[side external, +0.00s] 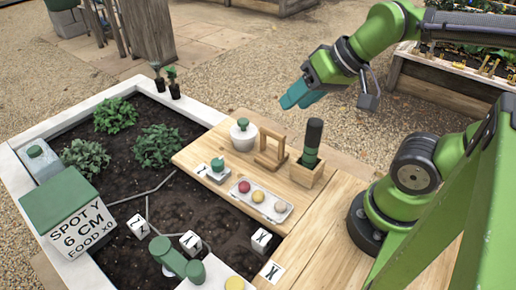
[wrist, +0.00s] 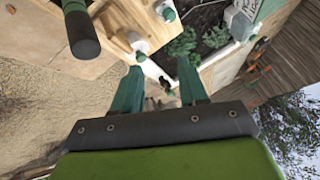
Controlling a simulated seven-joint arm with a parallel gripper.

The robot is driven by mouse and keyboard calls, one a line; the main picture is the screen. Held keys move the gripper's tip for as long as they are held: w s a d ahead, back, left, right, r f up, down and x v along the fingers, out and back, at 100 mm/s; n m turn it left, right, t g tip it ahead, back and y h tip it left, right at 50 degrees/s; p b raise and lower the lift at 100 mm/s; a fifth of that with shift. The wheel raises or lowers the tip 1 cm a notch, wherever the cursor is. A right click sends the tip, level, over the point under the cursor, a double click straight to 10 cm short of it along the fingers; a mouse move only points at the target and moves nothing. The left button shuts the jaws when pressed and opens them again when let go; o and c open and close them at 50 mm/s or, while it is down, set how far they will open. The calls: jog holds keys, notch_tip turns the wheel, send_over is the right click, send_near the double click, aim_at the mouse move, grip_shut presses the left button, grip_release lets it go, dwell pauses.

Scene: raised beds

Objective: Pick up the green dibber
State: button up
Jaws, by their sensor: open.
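The green dibber (side external: 311,143) stands upright in a wooden holder (side external: 307,173) on the wooden work board, its thick dark top up. In the wrist view the dibber (wrist: 82,32) shows at the upper left, left of my fingers, with its dark end toward the camera. My gripper (side external: 300,97) has teal fingers and hangs in the air above and behind the board, apart from the dibber. In the wrist view my gripper (wrist: 159,76) is open, with nothing between the fingers.
Near the holder are a wooden stand (side external: 271,150), a white pot with a green knob (side external: 243,137), and a tray (side external: 240,190) of coloured balls. A planted soil bed (side external: 120,160) lies left, with marked cubes and a green-lidded box (side external: 85,232). Air around my gripper is clear.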

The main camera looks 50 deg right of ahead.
jog(key=o, duration=0.5)
notch_tip(320, 180, up, 6)
jog(key=m+g+h, duration=0.2)
jog(key=m+g, duration=0.5)
jog(key=m, duration=2)
send_over(316, 121)
jog(key=f, duration=1.1)
jog(key=shift+d+f, duration=0.25)
jog(key=shift+f, duration=0.05)
jog(key=shift+a+f, duration=0.15)
jog(key=shift+f, duration=1.2)
jog(key=shift+a+f, duration=0.15)
jog(key=shift+f, duration=1.2)
